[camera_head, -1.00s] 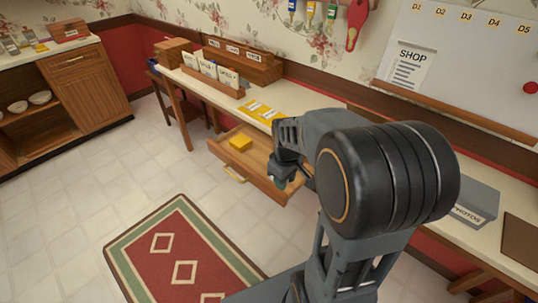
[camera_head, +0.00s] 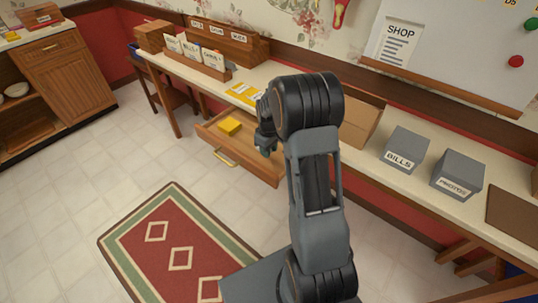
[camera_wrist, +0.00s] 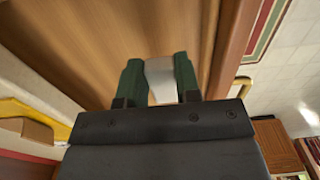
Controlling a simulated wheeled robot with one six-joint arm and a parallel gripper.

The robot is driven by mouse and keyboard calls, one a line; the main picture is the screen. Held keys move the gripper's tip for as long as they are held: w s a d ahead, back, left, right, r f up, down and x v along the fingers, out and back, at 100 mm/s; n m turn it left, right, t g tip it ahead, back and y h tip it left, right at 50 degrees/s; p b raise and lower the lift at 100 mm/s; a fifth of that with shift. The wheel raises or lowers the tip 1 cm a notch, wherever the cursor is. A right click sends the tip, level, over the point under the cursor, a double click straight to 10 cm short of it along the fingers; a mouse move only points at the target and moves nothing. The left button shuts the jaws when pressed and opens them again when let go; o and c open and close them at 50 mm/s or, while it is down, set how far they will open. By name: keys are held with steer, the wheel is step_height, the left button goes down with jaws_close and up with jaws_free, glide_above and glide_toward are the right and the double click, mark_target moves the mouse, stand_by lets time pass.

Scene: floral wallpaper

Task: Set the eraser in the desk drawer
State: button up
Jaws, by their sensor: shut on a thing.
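The desk drawer (camera_head: 252,166) is pulled open below the desk top, with a yellow block (camera_head: 230,126) lying in its left part. My gripper (camera_head: 267,147) is over the right part of the drawer in the head view. In the wrist view my gripper (camera_wrist: 158,78) is shut on a whitish piece (camera_wrist: 160,72), likely the eraser, between its green fingers. The drawer's wooden floor (camera_wrist: 100,35) fills the picture behind it. The piece is hidden in the head view, and I cannot tell whether it touches the drawer floor.
The desk top (camera_head: 400,178) holds a yellow packet (camera_head: 243,93), a letter rack (camera_head: 197,62), a grey BILLS box (camera_head: 405,150) and a grey PHOTOS box (camera_head: 457,175). A red rug (camera_head: 175,245) lies on the open floor in front. A wooden cabinet (camera_head: 66,75) stands at left.

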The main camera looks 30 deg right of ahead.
mark_target(269, 160)
steer(key=shift+w+f, duration=0.1)
steer(key=shift+f, duration=1.55)
steer(key=shift+f, duration=0.1)
steer(key=shift+f, duration=0.1)
steer(key=o, duration=0.9)
